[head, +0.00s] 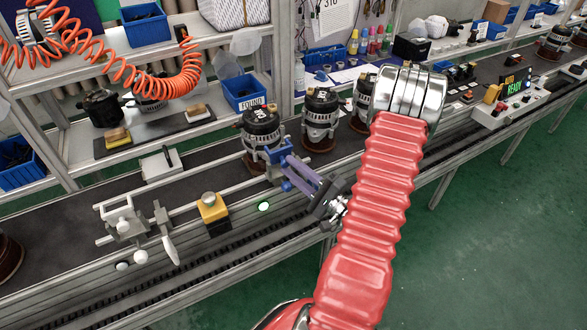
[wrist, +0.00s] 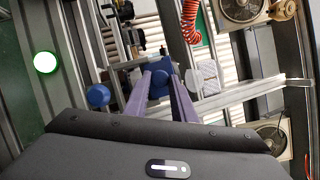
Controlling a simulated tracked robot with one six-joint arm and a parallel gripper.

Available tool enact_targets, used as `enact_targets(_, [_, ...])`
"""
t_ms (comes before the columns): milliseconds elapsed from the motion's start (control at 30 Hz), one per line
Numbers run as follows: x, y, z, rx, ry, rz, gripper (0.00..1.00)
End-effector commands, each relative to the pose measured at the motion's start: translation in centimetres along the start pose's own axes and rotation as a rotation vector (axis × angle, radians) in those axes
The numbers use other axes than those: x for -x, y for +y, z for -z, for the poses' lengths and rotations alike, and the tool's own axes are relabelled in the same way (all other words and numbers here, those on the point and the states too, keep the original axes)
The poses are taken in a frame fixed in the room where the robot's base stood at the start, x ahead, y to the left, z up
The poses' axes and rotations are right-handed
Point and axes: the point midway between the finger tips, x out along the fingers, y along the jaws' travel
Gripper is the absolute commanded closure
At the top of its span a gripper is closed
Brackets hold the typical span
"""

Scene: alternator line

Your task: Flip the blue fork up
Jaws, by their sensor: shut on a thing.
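The blue fork (head: 273,156) is at the conveyor's near rail, just in front of an alternator (head: 261,124). My gripper (head: 290,168) reaches it from the right with its purple fingers. In the wrist view the fingers (wrist: 160,84) are shut on a blue knob-like part of the fork (wrist: 159,73). Another round blue end (wrist: 98,95) shows left of the fingers. The fingers and jaws hide part of the fork in the head view, so its exact tilt is hard to tell.
A lit green button (head: 264,207) and a yellow-black box (head: 213,210) sit on the rail to the left. A grey fork-like fixture (head: 135,225) stands farther left. More alternators (head: 320,115) line the belt. Shelves with blue bins (head: 244,92) stand behind.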

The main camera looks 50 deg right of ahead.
Motion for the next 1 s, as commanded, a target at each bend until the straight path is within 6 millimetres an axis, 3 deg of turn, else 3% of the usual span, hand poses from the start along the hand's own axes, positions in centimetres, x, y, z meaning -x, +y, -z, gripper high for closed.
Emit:
enact_targets(300, [0.06, 0.34, -0.08, -0.005, 0.0, -0.007, 0.99])
enact_targets(333, [0.06, 0.35, -0.09, -0.005, 0.0, -0.007, 0.76])
enact_targets(567, [0.03, 0.24, -0.06, -0.004, 0.0, -0.005, 0.59])
enact_targets(1000, [0.65, 0.14, 0.03, -0.002, 0.001, -0.003, 0.58])
